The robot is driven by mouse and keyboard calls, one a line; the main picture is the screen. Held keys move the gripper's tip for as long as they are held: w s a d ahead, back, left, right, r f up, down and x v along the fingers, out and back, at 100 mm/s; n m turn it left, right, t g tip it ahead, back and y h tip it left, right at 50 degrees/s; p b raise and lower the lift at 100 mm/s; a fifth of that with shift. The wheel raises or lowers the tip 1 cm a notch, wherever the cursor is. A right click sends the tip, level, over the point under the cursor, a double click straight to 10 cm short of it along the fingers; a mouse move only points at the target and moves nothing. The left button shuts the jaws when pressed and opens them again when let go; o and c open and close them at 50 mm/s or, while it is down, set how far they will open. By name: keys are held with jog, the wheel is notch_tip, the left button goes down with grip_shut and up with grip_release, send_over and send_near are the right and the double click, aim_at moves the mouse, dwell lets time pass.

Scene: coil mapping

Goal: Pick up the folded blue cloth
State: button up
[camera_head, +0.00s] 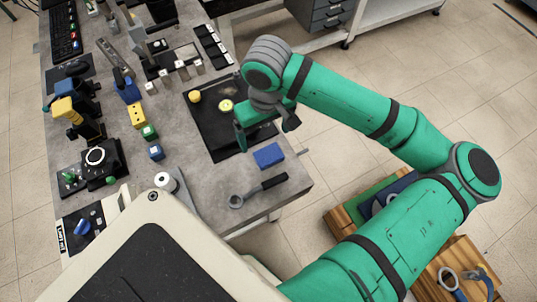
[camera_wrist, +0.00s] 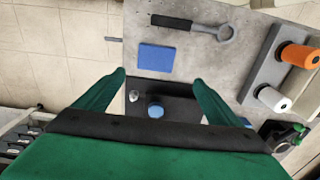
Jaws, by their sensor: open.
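The folded blue cloth (camera_head: 268,155) lies flat on the grey table near its right edge, just beside the black mat. In the wrist view the cloth (camera_wrist: 156,58) is a flat blue rectangle just beyond the fingertips, roughly centred between them. My gripper (camera_head: 266,137) is above the black mat, with its two green fingers spread apart. The wrist view also shows my gripper (camera_wrist: 158,77) open, with nothing between its fingers. The cloth is not touched in either view, though the exact height above it is hard to tell.
A black-handled ring tool (camera_head: 258,190) lies on the table in front of the cloth. The black mat (camera_head: 203,103) carries two yellow round items. A holder with an orange spool (camera_wrist: 298,56) and a white spool (camera_wrist: 272,98) stands to the right in the wrist view.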

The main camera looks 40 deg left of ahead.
aim_at(269, 154)
jog(key=f, duration=1)
jog(key=shift+w+d+f, duration=0.3)
jog(key=shift+d+f, duration=0.1)
jog(key=c, duration=1.1)
